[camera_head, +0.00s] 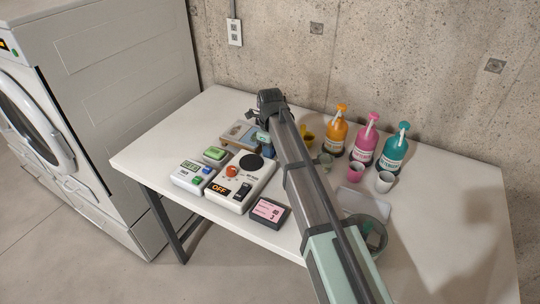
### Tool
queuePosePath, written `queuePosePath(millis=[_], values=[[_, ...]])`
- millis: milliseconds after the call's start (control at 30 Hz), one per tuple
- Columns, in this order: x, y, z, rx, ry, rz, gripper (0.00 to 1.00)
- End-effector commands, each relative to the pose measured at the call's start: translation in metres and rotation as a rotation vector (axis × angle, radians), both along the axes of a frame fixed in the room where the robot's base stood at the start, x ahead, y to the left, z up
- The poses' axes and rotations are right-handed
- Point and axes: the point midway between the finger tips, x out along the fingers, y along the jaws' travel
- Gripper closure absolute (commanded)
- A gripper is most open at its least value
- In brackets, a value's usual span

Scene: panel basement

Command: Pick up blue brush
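A small blue object (263,137), possibly the blue brush, shows just below the end of my arm, above or beside a wooden tray (235,131). It is small and partly covered, so its shape is unclear. My gripper (266,122) points down over the back middle of the white table, close to this blue object. My arm and wrist hide most of the fingers. I cannot tell whether they are open or touching the blue object.
The white table (450,235) holds boxy devices (241,183) at front left, a yellow cup (306,136), and orange (336,133), pink (365,142) and teal (393,150) pump bottles behind. A bowl (380,240) stands right of my arm. A washer (90,110) stands left; concrete wall behind.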

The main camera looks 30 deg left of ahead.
Motion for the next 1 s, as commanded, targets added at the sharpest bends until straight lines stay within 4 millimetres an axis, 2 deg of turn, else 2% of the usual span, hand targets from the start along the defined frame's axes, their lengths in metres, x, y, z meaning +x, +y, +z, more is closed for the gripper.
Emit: queuePosePath(millis=[33,200,567,767,1000], values=[[0.000,0.000,0.000,0.000,0.000,0.000,0.83],[0.000,0.000,0.000,0.000,0.000,0.000,0.99],[0.000,0.000,0.004,0.000,0.000,0.000,1.00],[0.001,0.001,0.029,0.001,-0.001,0.000,1.00],[0.001,0.001,0.083,0.001,-0.002,0.000,1.00]])
